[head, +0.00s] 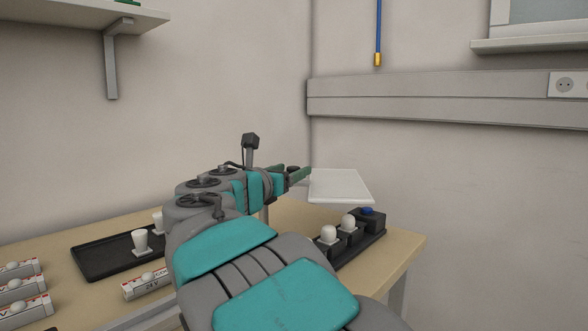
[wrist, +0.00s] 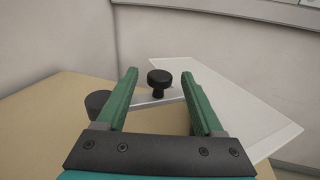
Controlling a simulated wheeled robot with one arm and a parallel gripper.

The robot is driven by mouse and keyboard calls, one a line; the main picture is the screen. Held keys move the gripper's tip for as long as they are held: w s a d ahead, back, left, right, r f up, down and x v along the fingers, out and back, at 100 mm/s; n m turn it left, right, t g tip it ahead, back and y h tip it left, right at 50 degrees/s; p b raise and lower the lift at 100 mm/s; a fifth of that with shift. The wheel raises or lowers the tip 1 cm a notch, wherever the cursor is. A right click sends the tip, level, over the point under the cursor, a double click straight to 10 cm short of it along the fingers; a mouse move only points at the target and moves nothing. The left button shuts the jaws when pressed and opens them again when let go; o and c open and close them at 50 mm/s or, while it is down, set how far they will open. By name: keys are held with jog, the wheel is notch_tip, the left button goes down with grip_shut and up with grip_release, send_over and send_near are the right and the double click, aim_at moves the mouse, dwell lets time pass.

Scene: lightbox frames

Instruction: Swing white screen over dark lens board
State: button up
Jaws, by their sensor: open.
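The white screen (head: 340,187) is a flat pale panel, held level above the right part of the table. In the wrist view the screen (wrist: 232,108) lies to the right, joined to a light bar (wrist: 150,100) with a black knob (wrist: 159,78) on it. My gripper (head: 303,173) is open, its fingers (wrist: 160,70) at either side of the knob, with visible gaps; I cannot tell any contact. A dark board (head: 362,245) with two white domes and a blue-topped block stands below the screen, towards the front right. I cannot tell whether this is the lens board.
A dark tray (head: 95,262) with white cups stands at the left of the table (head: 400,247). Several boxes with white bulbs (head: 22,287) lie at the front left. A wall shelf (head: 70,22) is at upper left. A blue cord (head: 378,30) hangs at the back.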

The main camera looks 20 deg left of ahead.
jog(key=shift+w+d, duration=0.1)
jog(key=shift+w, duration=0.85)
grip_shut()
dwell(0.8)
